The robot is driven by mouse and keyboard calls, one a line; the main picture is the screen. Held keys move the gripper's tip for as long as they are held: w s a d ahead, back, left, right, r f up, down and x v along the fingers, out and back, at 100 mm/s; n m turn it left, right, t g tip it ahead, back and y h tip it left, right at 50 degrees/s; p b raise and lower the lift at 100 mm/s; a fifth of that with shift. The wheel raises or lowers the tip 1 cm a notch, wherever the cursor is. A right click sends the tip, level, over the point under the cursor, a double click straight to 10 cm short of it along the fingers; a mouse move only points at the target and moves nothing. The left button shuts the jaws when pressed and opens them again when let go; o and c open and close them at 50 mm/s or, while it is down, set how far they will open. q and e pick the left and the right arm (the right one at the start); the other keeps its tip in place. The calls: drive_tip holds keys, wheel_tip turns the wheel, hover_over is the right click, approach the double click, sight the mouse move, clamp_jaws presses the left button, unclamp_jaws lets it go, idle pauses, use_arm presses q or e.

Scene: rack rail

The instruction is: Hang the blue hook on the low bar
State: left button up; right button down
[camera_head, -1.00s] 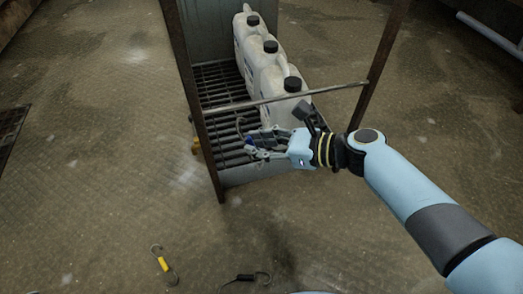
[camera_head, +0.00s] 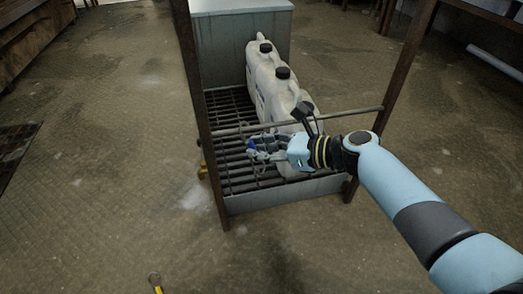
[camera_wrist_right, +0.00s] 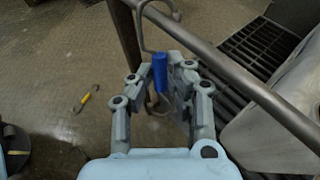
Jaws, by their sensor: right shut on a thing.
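My right gripper (camera_head: 266,150) is shut on the blue hook (camera_head: 252,144), a grey metal hook with a blue grip. In the right wrist view the blue grip (camera_wrist_right: 160,69) is between the fingertips, with one metal curve rising above it and another part showing below. The low bar (camera_head: 350,115) is a thin grey rail between two rusty posts. The gripper is at the near side of the bar, just below it in the head view. In the wrist view the bar (camera_wrist_right: 265,98) passes right of the hook; I see no clear contact. My left gripper is out of view.
White jugs with black caps (camera_head: 283,73) stand on a dark grating (camera_head: 225,110) behind the bar. A rusty post (camera_head: 201,120) stands left of the gripper. A yellow hook (camera_wrist_right: 87,98) lies on the floor.

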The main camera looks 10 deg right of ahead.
drive_tip(key=shift+f, duration=0.15)
drive_tip(key=c, duration=1.2)
unclamp_jaws()
